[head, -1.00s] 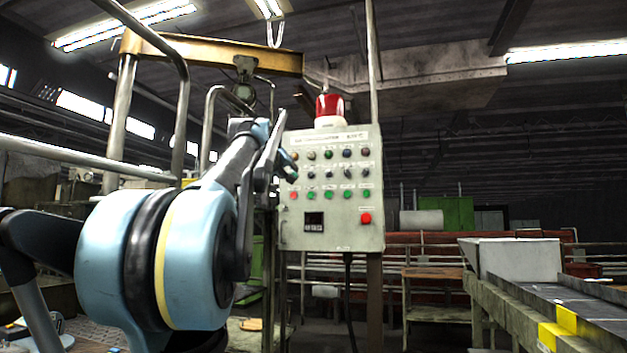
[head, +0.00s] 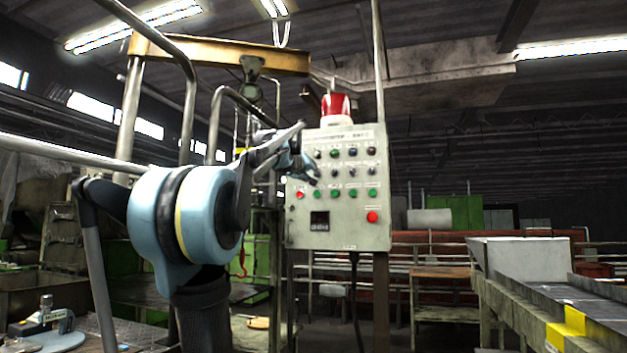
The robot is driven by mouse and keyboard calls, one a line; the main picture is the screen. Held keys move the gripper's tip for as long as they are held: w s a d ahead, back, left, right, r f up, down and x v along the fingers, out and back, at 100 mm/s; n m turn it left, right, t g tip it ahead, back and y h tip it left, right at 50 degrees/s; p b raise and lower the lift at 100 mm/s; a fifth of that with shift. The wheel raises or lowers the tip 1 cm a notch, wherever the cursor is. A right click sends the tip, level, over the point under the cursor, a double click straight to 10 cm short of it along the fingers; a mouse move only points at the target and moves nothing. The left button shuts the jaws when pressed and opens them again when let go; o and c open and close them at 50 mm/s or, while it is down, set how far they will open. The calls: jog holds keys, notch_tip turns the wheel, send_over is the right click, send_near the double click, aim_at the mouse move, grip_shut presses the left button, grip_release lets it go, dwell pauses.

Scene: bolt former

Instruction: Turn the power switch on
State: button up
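The grey control panel (head: 340,232) stands upright on a post in the middle of the head view. It carries rows of dark knobs (head: 352,172), a row of green buttons (head: 354,192) with a red one (head: 300,195) at its left end, a small dark display (head: 319,221) and a larger red button (head: 372,217). Labels are too small to read, so I cannot tell which control is the power switch. My gripper (head: 311,176) is in front of the panel's upper left part and hides some left controls. Its finger opening and any contact with the panel cannot be made out.
A red beacon (head: 335,105) sits on top of the panel. Metal rails (head: 187,110) rise at the left near my arm. A conveyor (head: 545,303) with a pale bin (head: 520,257) is at the right. A wooden table (head: 445,273) stands behind.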

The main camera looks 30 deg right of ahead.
aim_at(315, 175)
jog(key=shift+x, duration=3.25)
jog(key=shift+c, duration=0.4)
